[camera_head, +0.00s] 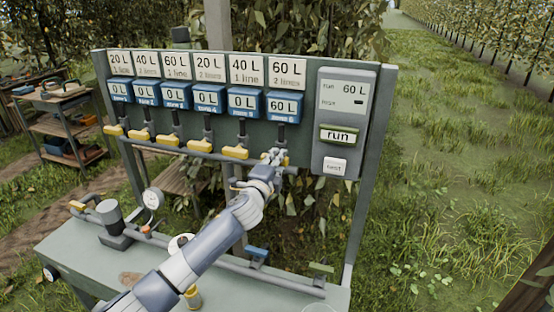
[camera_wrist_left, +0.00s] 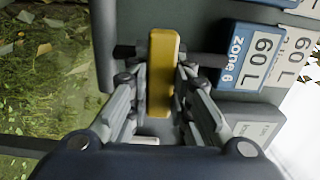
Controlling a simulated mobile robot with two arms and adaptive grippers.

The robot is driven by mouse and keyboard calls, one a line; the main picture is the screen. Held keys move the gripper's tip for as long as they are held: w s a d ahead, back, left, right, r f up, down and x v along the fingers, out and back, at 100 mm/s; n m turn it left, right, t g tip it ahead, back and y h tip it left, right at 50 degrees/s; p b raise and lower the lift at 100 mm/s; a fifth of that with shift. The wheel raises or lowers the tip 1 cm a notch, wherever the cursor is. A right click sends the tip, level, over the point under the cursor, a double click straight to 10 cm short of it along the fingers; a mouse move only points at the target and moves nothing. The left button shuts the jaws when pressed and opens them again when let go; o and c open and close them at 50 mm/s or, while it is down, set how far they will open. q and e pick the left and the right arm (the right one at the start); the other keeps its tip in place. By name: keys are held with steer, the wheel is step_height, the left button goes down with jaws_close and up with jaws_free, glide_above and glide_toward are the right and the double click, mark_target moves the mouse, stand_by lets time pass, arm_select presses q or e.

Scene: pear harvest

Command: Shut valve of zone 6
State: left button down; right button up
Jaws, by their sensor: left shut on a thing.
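The zone 6 valve has a yellow handle (camera_wrist_left: 163,72), upright in the left wrist view and lying across its dark pipe. My left gripper (camera_wrist_left: 160,95) is shut on this handle, one finger on each side. In the head view my left gripper (camera_head: 277,160) is at the right end of the valve row and hides most of that handle. The blue zone 6 meter (camera_head: 283,106) above it reads 60 L; it also shows in the left wrist view (camera_wrist_left: 250,55). My right gripper is not in view.
Several other yellow valve handles, such as the neighbouring one (camera_head: 235,152), sit left along the board under meters reading 0 L. A control box (camera_head: 344,120) with run and reset buttons is to the right. A bench (camera_head: 75,255) with a gauge (camera_head: 153,198) is below.

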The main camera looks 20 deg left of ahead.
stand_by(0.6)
arm_select(q)
steer(key=c, duration=1.4)
jaws_free()
steer(key=shift+c, duration=0.2)
steer(key=shift+s, duration=0.1)
steer(key=s, duration=1.2)
steer(key=shift+a, duration=0.15)
steer(key=shift+w, duration=0.1)
